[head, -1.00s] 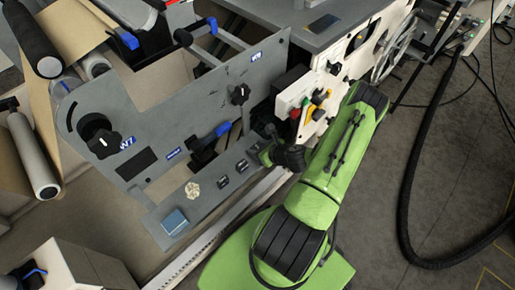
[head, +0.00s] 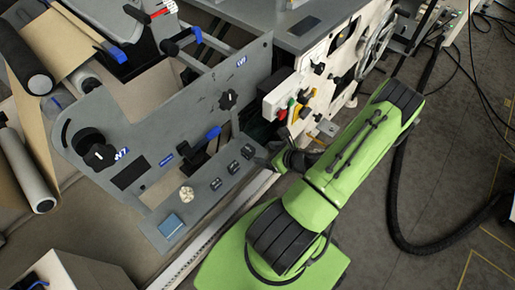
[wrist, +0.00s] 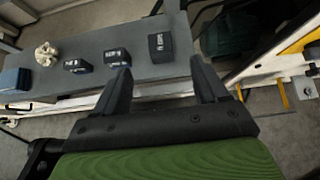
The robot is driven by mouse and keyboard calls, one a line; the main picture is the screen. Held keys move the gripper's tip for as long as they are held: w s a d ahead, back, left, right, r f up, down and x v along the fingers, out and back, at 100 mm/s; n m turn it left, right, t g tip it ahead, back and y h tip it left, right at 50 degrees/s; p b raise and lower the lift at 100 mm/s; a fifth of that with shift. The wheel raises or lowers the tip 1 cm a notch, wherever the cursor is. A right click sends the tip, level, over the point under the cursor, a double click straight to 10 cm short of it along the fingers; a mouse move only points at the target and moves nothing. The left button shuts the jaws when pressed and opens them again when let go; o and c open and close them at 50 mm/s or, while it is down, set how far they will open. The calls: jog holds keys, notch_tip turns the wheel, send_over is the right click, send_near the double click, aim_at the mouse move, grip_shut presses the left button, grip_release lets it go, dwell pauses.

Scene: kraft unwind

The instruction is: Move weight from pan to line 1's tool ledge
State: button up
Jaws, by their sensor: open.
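Several small dark blocks that look like weights stand in a row on the grey tool ledge (head: 205,205): the near one (head: 216,184), the middle one (head: 233,166) and the far one (head: 247,151). In the wrist view the rightmost block (wrist: 160,47) sits near the ledge's end, beyond and between my fingertips. My gripper (wrist: 162,75) is open and empty, with a clear gap to that block. In the head view my gripper (head: 266,162) is small and dark beside the ledge's far end. I cannot make out a pan.
A cream crumpled lump (head: 187,194) and a blue block (head: 171,225) sit on the ledge's near part. The grey side plate (head: 190,120) with knobs rises behind the ledge. A white panel (head: 318,85) with coloured buttons stands close to my arm. Open floor lies right.

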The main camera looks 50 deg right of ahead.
jog(key=w+a+r+n+g+y, duration=0.1)
jog(key=w+a+r+n+g, duration=0.15)
jog(key=a+r+n, duration=0.65)
jog(key=w+a+r+n+g+y, duration=0.15)
jog(key=a+r+n+g, duration=0.4)
jog(key=n, duration=0.85)
jog(key=s+a+r+n+t+h, duration=0.1)
jog(key=s+a+r+n, duration=0.2)
jog(key=s+r+n, duration=0.2)
jog(key=s+a+r+n+t+h, duration=0.2)
jog(key=s+a+r+n, duration=0.2)
jog(key=r+n, duration=0.3)
notch_tip(320, 180, up, 4)
jog(key=shift+s+a+r+n, duration=0.15)
jog(key=shift+s+a+n, duration=0.15)
jog(key=shift+s, duration=0.15)
